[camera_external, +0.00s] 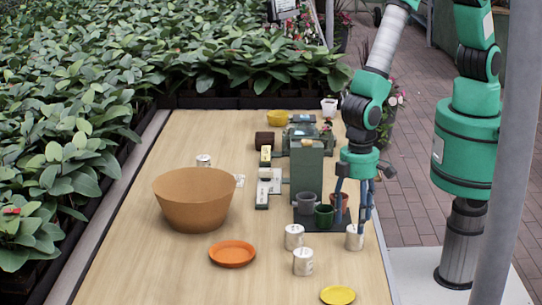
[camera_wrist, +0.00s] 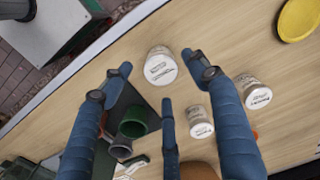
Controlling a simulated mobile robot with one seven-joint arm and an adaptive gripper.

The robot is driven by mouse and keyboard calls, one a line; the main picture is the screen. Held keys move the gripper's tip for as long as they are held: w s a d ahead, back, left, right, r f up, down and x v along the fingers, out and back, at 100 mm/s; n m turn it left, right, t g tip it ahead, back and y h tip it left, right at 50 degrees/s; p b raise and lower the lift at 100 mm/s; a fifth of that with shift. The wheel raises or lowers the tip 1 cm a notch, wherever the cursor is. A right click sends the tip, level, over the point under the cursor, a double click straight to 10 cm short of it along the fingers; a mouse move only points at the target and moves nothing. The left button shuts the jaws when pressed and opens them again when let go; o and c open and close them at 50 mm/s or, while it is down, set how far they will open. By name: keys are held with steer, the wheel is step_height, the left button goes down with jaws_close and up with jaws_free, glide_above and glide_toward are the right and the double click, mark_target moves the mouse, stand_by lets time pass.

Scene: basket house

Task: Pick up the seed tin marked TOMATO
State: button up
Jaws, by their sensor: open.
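Three white tins stand near the front of the table. One tin (camera_external: 354,238) is by the right edge, just below my gripper (camera_external: 352,218). Two others, a rear tin (camera_external: 294,237) and a front tin (camera_external: 303,262), stand to its left. In the wrist view the edge tin (camera_wrist: 160,66) lies between the spread fingertips of my gripper (camera_wrist: 160,80), which is open and empty. The rear tin (camera_wrist: 201,122) and front tin (camera_wrist: 255,94) also show there. The lettering on all three is too small to read, so I cannot tell which says TOMATO.
A large brown bowl (camera_external: 194,205), an orange plate (camera_external: 232,254) and a yellow plate (camera_external: 338,295) are around. Another tin (camera_external: 204,160) stands behind the bowl. The front-left table is clear.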

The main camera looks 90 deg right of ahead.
mark_target(356, 228)
stand_by(0.3)
steer(key=shift+a+f+b, duration=0.15)
steer(key=shift+f+b, duration=0.35)
steer(key=shift+f, duration=2.1)
steer(key=shift+c, duration=0.3)
steer(key=c, duration=1.2)
